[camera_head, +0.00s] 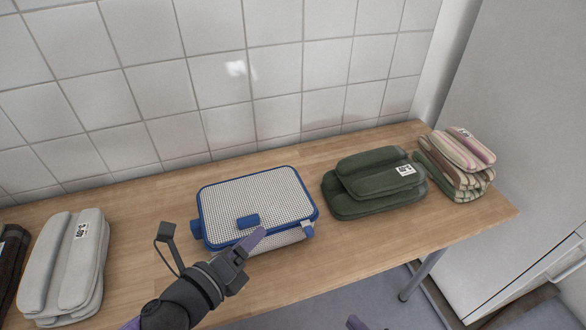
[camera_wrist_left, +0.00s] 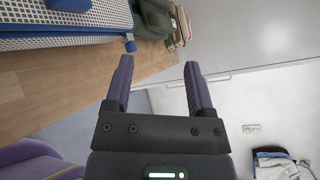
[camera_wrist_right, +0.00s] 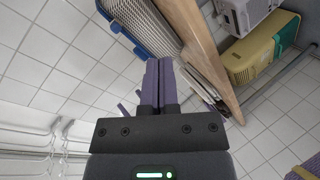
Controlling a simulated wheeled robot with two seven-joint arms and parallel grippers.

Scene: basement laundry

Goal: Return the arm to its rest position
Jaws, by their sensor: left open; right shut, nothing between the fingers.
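My left gripper (camera_head: 250,245) reaches in from the bottom of the head view, overlapping the front edge of a blue-edged white mesh case (camera_head: 258,202) on the wooden table. In the left wrist view its two purple fingers (camera_wrist_left: 160,80) are spread apart with nothing between them, and the case (camera_wrist_left: 60,28) lies off to the upper left.
The wooden table (camera_head: 150,205) also holds grey folded bundles (camera_head: 67,265), green ones (camera_head: 375,183) and striped ones (camera_head: 460,160). A white cabinet (camera_head: 510,130) stands at the right. A yellow-green case (camera_wrist_right: 262,50) shows in the right wrist view, with white rails (camera_wrist_right: 45,140) at lower left.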

